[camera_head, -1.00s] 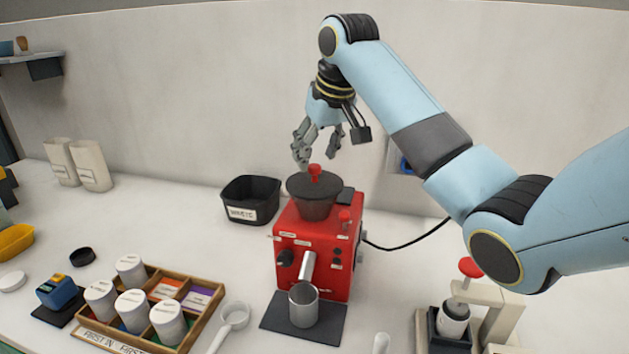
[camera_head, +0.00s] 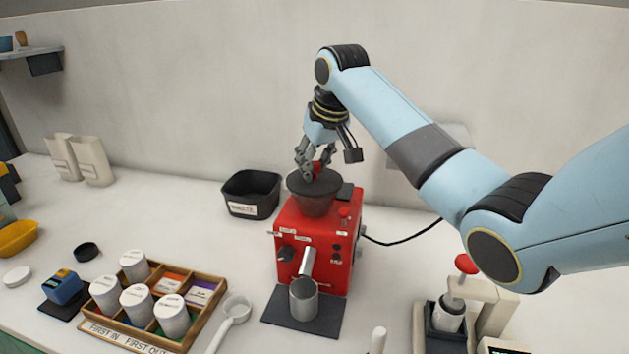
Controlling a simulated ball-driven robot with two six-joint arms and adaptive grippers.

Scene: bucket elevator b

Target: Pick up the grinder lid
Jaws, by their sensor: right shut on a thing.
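The grinder (camera_head: 317,240) is a red machine on the counter with a dark hopper on top. The dark round grinder lid (camera_head: 327,186) sits on the hopper, with its red knob partly hidden behind my fingers. My right gripper (camera_head: 314,172) is above the grinder, pointing down, and its fingers are shut on the knob of the lid. The lid still appears to rest on the hopper. My left gripper is not in the view.
A metal cup (camera_head: 304,299) stands on a dark mat at the grinder's front. A black waste bin (camera_head: 251,195) stands behind left. A wooden tray (camera_head: 205,320) holds several white canisters. A white scoop (camera_head: 236,310) lies beside it. A tamper-like press (camera_head: 447,315) stands right.

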